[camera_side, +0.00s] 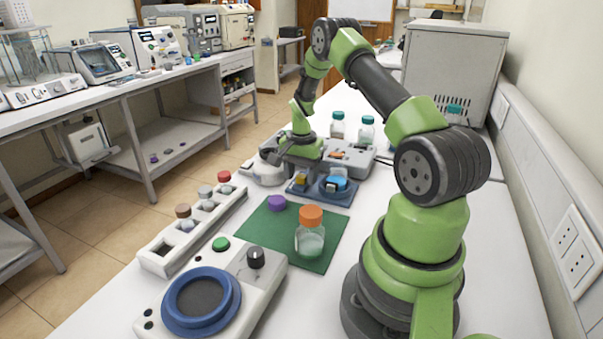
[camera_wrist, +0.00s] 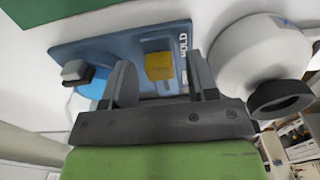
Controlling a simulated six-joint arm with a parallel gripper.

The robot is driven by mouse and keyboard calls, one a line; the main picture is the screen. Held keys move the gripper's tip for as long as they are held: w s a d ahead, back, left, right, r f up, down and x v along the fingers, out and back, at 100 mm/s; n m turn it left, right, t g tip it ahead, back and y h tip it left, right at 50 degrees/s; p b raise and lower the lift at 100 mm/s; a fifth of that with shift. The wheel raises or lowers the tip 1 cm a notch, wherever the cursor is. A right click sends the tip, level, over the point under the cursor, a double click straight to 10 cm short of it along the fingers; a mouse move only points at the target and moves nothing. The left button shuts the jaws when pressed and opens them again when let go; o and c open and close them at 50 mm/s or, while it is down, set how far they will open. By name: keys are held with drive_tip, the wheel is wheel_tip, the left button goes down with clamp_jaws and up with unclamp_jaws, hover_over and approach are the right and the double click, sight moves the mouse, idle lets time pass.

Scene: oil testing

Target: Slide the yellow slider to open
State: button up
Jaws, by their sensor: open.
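The yellow slider (camera_wrist: 160,66) is a small block on a blue base plate (camera_wrist: 95,50) in the wrist view. It lies between the two spread fingers of my gripper (camera_wrist: 165,80), with a gap on each side. In the side view the yellow slider (camera_side: 300,181) shows small on the blue base plate (camera_side: 318,197), below my gripper (camera_side: 285,165). My gripper is open and holds nothing. From these views I cannot tell how far the fingers reach down beside the slider.
A white round device with a dark knob (camera_wrist: 280,97) stands close beside my gripper. A bright blue part (camera_side: 337,184) shares the plate. Teal-capped bottles (camera_side: 366,131) stand behind.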

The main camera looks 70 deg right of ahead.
clamp_jaws()
drive_tip(key=shift+d, duration=2.7)
unclamp_jaws()
drive_tip(key=shift+r, duration=0.1)
wheel_tip(320, 180, up, 10)
drive_tip(key=shift+a, duration=0.1)
